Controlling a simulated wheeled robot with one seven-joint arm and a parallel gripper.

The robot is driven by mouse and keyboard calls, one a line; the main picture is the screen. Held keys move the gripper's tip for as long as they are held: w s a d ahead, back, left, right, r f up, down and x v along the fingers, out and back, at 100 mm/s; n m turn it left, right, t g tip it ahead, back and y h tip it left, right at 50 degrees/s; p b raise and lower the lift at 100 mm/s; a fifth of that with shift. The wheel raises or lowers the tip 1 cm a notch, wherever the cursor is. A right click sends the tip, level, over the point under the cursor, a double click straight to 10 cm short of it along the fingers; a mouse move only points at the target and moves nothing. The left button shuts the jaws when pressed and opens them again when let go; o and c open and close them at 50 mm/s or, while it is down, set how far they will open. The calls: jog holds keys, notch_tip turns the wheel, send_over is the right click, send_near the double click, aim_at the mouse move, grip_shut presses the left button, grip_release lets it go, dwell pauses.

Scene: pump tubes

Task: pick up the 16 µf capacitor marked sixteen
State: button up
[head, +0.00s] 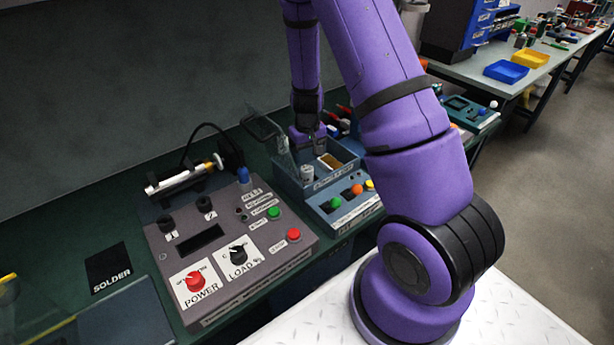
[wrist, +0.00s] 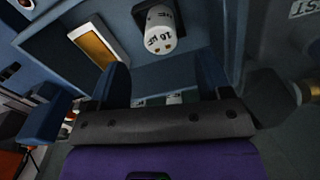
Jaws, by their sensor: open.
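The capacitor (wrist: 160,30) is a white cylinder whose marking appears to read 16 µF, tilted in the wrist view. It stands in a dark socket in the blue-grey box, ahead of my fingertips and apart from them. My gripper (wrist: 163,72) is open and empty, one dark finger to each side below the capacitor. In the head view my gripper (head: 308,148) hangs over the blue-grey box (head: 318,192), pointing down. A white cylinder (head: 307,173) shows in the box there; its marking is too small to read.
A gold-faced rectangular part (wrist: 94,44) sits left of the capacitor. Small white lettered pieces (wrist: 160,100) show between the fingers near the palm. A clear raised lid (head: 283,152) stands at the box's left. A grey control panel (head: 228,250) is nearer left; a button box (head: 345,207) is in front.

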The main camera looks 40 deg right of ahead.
aim_at(307, 168)
jog(key=shift+f, duration=3.65)
jog(key=c, duration=1)
